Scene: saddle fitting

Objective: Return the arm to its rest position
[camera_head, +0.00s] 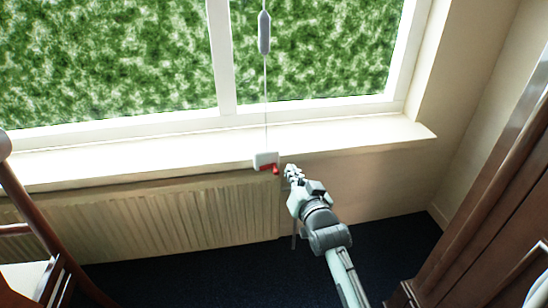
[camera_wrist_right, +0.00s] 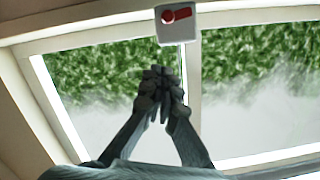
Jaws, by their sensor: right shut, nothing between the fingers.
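My right gripper (camera_head: 291,172) is shut and empty, just right of a small white box with a red lever (camera_head: 266,161) at the front edge of the window sill. A thin cord runs up from the box to a grey handle (camera_head: 264,32) in front of the window. In the right wrist view my closed fingers (camera_wrist_right: 160,88) point toward the window, and the white box with its red lever (camera_wrist_right: 178,22) shows beyond and above the fingertips, apart from them in the picture. My left gripper is not in view.
A radiator (camera_head: 150,222) stands under the sill (camera_head: 350,137). A wooden chair (camera_head: 40,225) is at the left, and a brown wooden cabinet (camera_head: 490,240) is at the right. Dark floor (camera_head: 210,280) lies open between them.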

